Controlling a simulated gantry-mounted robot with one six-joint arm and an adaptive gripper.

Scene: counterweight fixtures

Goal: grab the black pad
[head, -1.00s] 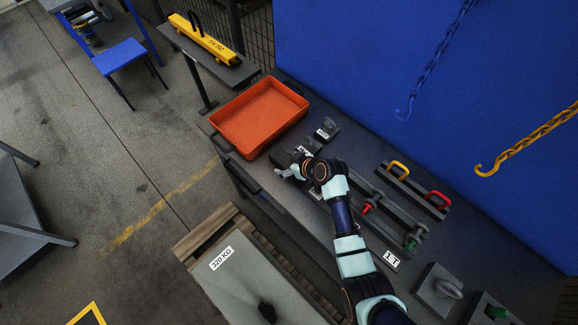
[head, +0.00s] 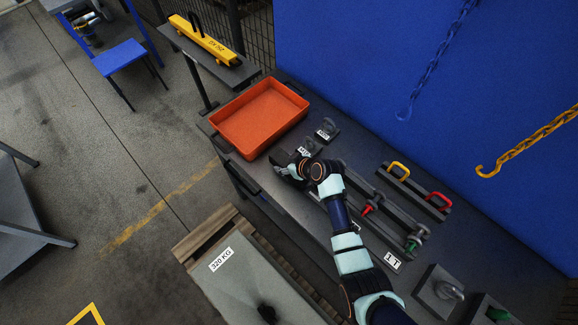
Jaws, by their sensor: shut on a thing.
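My gripper (head: 283,171) is over the left part of the dark bench, just below the orange tray in the picture. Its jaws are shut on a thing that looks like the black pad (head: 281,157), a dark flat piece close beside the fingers. The arm and wrist hide part of it, and black on the dark bench leaves its outline hard to tell. I cannot tell whether it is clear of the bench top.
The empty orange tray (head: 262,119) sits at the bench's left end. Small labelled weights (head: 327,130) stand right of it. Blocks with a yellow handle (head: 398,170) and a red handle (head: 438,200) lie further right. A yellow chain hook (head: 488,170) hangs over the bench.

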